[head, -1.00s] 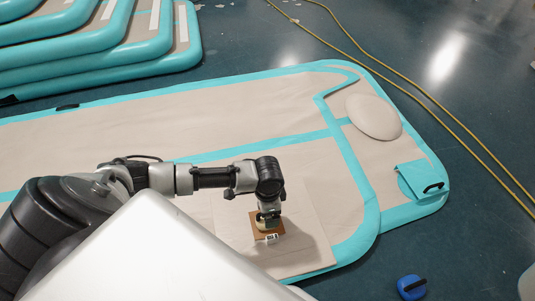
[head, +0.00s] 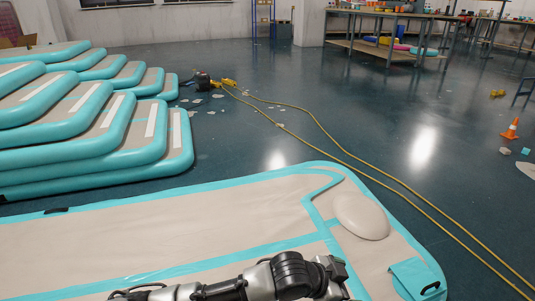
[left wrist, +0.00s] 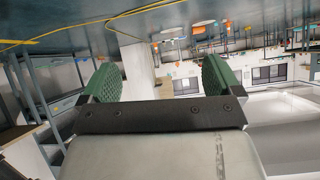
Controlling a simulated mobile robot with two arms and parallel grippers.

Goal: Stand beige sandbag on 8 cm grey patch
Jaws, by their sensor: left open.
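My left gripper (left wrist: 160,72) is open in the left wrist view. Its two green pads stand well apart, with nothing between them. In the head view my left arm enters along the bottom edge, with its wrist over the beige mat (head: 130,240); the fingers cannot be made out there. No small sandbag and no small grey patch can be made out in either current view. The part of the mat where the gripper was earlier is now below the frame. My right gripper is not in view.
A smooth beige mound (head: 362,216) lies on the mat's right part, near a turquoise flap (head: 415,278). Stacked turquoise-edged mats (head: 90,140) stand at left. Yellow hoses (head: 365,158) cross the floor. A workbench (head: 390,45) stands behind, an orange cone (head: 510,129) at right. Middle floor is mostly clear.

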